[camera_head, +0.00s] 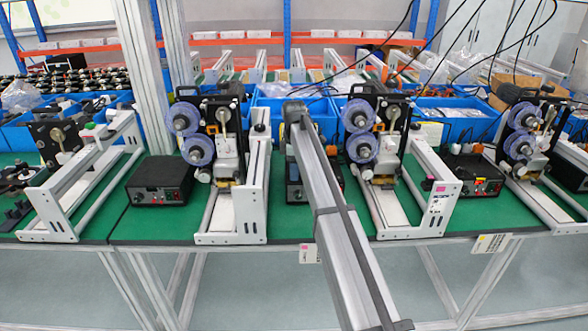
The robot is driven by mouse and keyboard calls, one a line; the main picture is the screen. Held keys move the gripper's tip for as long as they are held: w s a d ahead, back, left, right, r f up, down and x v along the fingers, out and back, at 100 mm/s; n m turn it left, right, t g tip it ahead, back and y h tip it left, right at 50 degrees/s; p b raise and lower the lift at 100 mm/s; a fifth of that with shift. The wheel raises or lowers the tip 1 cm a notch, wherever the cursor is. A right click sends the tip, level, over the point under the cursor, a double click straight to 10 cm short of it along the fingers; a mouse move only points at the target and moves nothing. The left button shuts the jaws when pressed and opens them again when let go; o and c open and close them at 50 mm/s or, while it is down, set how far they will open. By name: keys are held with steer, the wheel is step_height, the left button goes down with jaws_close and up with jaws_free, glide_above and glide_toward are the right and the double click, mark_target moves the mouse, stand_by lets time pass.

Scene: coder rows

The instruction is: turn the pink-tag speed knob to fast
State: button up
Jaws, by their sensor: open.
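A pink tag (427,185) is on the white end plate of the middle coder (375,130). Another small label (310,253) with pink on it hangs at the table's front edge. A dark control box (293,182) stands left of that coder, largely hidden behind my grey arm link (345,240). Its front and any speed knob on it cannot be made out. A black control box (475,175) with small red and yellow marks stands right of the coder. My arm link rises from the bottom to the middle; my gripper does not show.
Another black control box (160,182) and coder (210,135) stand to the left, a further coder (525,135) to the right. White-framed conveyors divide the green table (130,225). Blue bins (455,120) line the back.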

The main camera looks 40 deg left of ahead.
jaws_close()
stand_by(0.3)
